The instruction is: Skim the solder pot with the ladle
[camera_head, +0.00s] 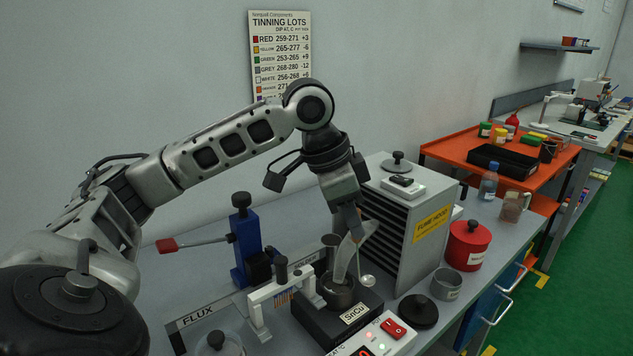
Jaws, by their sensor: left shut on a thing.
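The solder pot (341,295) is a grey metal cup set in a black block (330,318) labelled SnCu. My left gripper (357,236) comes down from above and is shut on the ladle (368,281). The ladle's thin shaft hangs down from the jaws to a small pale round bowl. In the picture the bowl lies by the pot's right rim; I cannot tell its exact height or whether it touches. A pale curved shape beside the jaws overlaps the pot's opening, and I cannot tell what it is. My right gripper is not in view.
The fume hood (417,228) stands close to the right of my gripper. A white rack (281,293) and a blue stand (246,240) with a red-handled lever are left of the pot. A black lid (418,311), a grey cup (446,283) and a red canister (467,245) lie to the right.

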